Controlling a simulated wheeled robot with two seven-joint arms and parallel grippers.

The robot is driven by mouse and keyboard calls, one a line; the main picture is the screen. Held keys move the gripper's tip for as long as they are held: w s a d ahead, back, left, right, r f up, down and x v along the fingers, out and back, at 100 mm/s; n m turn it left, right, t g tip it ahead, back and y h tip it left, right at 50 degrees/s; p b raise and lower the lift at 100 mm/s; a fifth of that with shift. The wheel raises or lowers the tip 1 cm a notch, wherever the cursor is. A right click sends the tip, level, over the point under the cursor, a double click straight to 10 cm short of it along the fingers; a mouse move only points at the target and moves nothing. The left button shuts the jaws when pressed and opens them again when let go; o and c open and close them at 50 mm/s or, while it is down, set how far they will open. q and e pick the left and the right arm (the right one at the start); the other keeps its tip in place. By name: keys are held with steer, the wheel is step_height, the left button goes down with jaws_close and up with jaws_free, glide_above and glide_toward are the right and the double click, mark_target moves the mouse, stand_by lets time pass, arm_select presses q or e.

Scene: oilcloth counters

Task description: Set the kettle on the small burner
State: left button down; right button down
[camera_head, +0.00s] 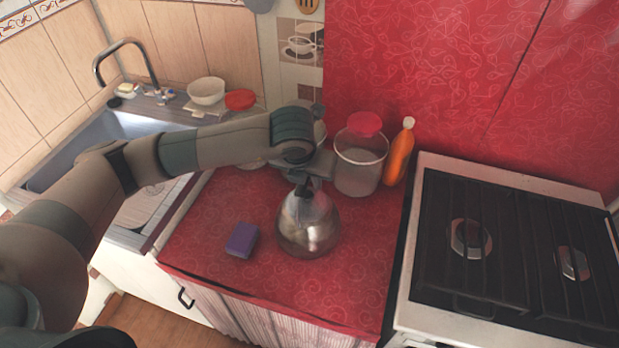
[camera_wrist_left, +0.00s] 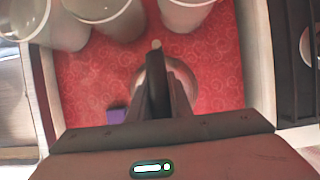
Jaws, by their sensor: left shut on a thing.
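The kettle (camera_head: 309,226) is a round, shiny metal vessel on the red counter, upright and left of the stove. My left gripper (camera_head: 303,186) is above it and shut on its top part. In the left wrist view the kettle (camera_wrist_left: 185,80) is partly hidden behind the fingers of my left gripper (camera_wrist_left: 168,82). The stove (camera_head: 440,165) stands at the right with a dark grate over it. Two burners show on it, a larger-looking left one (camera_head: 470,240) and a smaller-looking right one (camera_head: 573,263). I cannot tell whether the kettle touches the counter. My right gripper is not in view.
A purple sponge-like block (camera_head: 242,240) lies left of the kettle. A clear jar with a red lid (camera_head: 360,163) and an orange bottle (camera_head: 400,155) stand behind. The sink (camera_head: 90,140) is at the left. Bare counter lies between kettle and stove.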

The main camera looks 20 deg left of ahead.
arm_select(q)
steer(key=shift+f, duration=0.45)
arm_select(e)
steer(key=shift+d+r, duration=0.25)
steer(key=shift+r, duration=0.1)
arm_select(q)
steer(key=shift+f, duration=0.2)
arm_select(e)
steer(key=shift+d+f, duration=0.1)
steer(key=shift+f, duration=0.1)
arm_select(q)
steer(key=c, duration=1.6)
jaws_free()
steer(key=shift+r, duration=0.1)
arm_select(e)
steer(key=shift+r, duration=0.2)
